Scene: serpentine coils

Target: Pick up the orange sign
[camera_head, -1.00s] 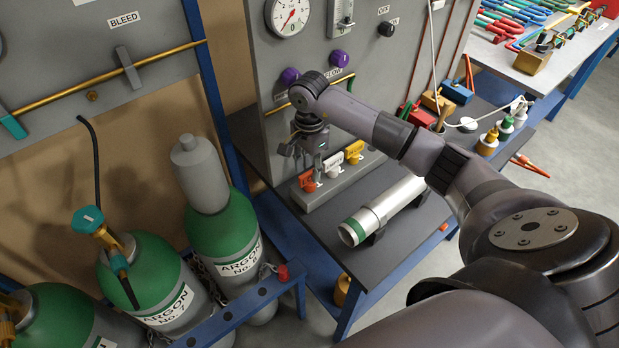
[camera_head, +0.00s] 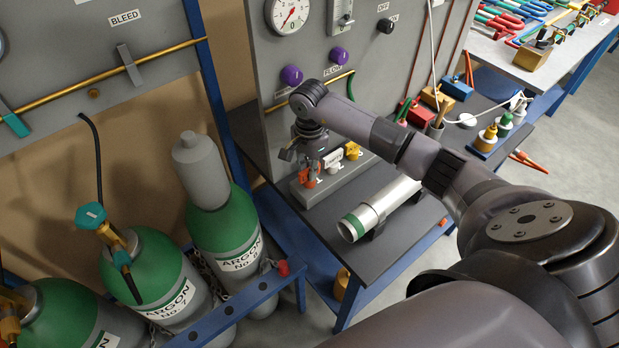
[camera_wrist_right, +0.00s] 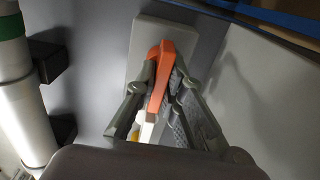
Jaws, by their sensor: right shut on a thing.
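The orange sign (camera_head: 307,178) is at the left end of a row of small signs on a grey block (camera_head: 325,190) on the dark bench. My right gripper (camera_head: 308,166) comes down over it from above. In the right wrist view the orange sign (camera_wrist_right: 160,75) stands between the two fingers of my right gripper (camera_wrist_right: 163,95), which are shut on it. The sign's lower part is partly hidden by the fingers. A white sign (camera_head: 332,160) and a yellow sign (camera_head: 352,151) stand to its right. My left gripper is not in view.
A steel pipe with a green band (camera_head: 378,208) lies on supports in front of the block. A grey panel with a gauge (camera_head: 288,14) and purple knobs (camera_head: 291,76) rises close behind. Green argon cylinders (camera_head: 225,235) stand at left behind a blue rail (camera_head: 235,308).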

